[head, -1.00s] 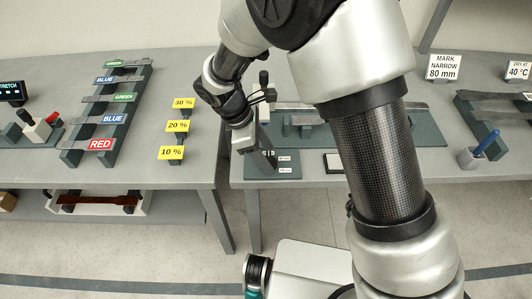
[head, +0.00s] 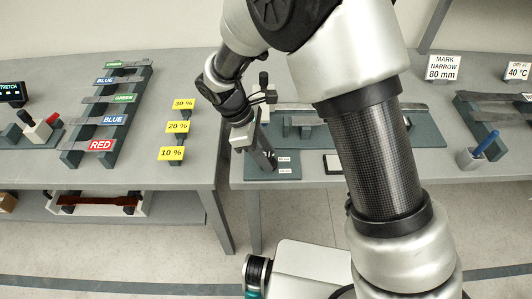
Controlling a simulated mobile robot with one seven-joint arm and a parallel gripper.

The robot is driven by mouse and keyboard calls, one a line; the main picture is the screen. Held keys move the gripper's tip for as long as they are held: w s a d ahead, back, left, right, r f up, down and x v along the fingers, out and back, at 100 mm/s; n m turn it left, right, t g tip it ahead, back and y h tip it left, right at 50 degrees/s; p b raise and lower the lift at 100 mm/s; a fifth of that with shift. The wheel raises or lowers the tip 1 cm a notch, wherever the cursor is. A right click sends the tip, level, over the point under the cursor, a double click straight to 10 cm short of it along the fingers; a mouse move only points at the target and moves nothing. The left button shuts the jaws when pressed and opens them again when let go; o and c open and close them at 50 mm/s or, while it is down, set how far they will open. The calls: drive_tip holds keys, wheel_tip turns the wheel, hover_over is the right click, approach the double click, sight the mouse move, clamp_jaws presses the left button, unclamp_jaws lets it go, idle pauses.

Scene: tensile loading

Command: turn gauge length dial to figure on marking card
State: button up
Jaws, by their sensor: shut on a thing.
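The marking card (head: 443,67) stands at the back right and reads "MARK NARROW 80 mm". My gripper (head: 262,158) points down over a small dark dial plate (head: 260,174) near the front left corner of the right table. It is shut on the gauge length dial, which is mostly hidden by the fingers. Two small white labels (head: 284,159) show on the plate to the right of the fingers; their print is too small to read. The dial's setting cannot be made out.
A dark fixture (head: 415,131) lies behind my arm on the right table. A holder with a blue pen (head: 487,144) stands at the right. Yellow percent signs (head: 177,127) and a rack with coloured labels (head: 101,145) stand on the left table, across a gap.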

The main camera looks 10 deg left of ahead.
drive_tip(key=m+g, duration=0.1)
drive_tip(key=m, duration=0.1)
drive_tip(key=m+g, duration=0.1)
drive_tip(key=m, duration=0.2)
drive_tip(key=shift+w, duration=0.2)
drive_tip(key=m, duration=0.2)
drive_tip(key=m+g+y, duration=0.1)
drive_tip(key=m, duration=0.2)
drive_tip(key=shift+w+g+p, duration=0.15)
drive_tip(key=shift+g+p, duration=0.15)
drive_tip(key=shift+p, duration=0.1)
drive_tip(key=shift+m+y, duration=0.3)
drive_tip(key=shift+m, duration=0.1)
drive_tip(key=o, duration=1.1)
drive_tip(key=shift+d, duration=0.1)
drive_tip(key=shift+c, duration=0.2)
drive_tip(key=v, duration=1.7)
drive_tip(key=shift+w+r+p, duration=0.2)
drive_tip(key=shift+w+p, duration=0.05)
drive_tip(key=shift+p, duration=0.15)
